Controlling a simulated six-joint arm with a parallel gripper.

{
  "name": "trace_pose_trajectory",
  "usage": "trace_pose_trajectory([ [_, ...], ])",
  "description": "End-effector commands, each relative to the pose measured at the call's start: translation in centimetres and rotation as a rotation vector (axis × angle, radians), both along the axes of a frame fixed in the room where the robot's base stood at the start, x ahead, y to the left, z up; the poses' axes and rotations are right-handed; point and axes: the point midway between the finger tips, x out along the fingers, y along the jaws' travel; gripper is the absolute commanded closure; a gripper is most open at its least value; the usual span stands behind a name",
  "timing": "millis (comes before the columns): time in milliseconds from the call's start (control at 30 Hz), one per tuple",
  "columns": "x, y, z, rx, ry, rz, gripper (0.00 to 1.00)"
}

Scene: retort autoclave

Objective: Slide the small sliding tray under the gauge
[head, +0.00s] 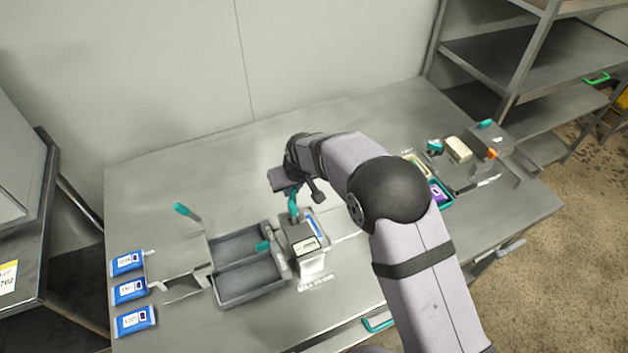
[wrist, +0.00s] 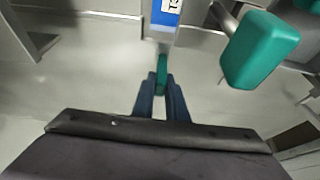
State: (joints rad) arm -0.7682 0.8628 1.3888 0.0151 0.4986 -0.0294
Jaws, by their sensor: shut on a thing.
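My gripper (wrist: 161,92) is shut on a slim teal tab (wrist: 161,70) in the wrist view. The tab is at the near end of a narrow light strip, which I take to be the small sliding tray (wrist: 160,38), with a blue and white packet (wrist: 167,8) on it. In the head view, the gauge (head: 306,246) is a grey block with a pale display near the table's middle, and the blue packet (head: 314,227) shows beside it. My gripper also shows just behind the gauge (head: 290,186). Its fingertips are hard to make out there.
A teal lever (head: 293,205) stands at the gauge, close beside my gripper; a large teal knob (wrist: 252,50) looms right of the fingers. A grey two-part bin (head: 247,285) is left of the gauge. Several blue pouches (head: 130,291) lie at the table's left edge.

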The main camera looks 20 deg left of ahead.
Motion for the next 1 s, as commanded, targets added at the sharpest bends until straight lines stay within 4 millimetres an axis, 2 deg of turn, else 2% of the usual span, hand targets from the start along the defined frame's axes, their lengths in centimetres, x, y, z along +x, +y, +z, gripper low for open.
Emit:
trace_pose_trajectory([
  [67,-1.5,1.6,0.0,0.001,-0.002,0.007,1.0],
  [200,-2.7,2.7,0.0,0.001,-0.002,0.002,1.0],
  [533,-3.0,3.1,0.1,0.004,-0.001,0.0,1.0],
  [567,-3.0,3.1,0.1,0.004,0.0,0.0,0.8],
  [600,-3.0,3.1,0.1,0.004,0.0,0.0,0.71],
  [1000,-2.9,2.8,0.3,0.001,-0.001,0.0,0.69],
])
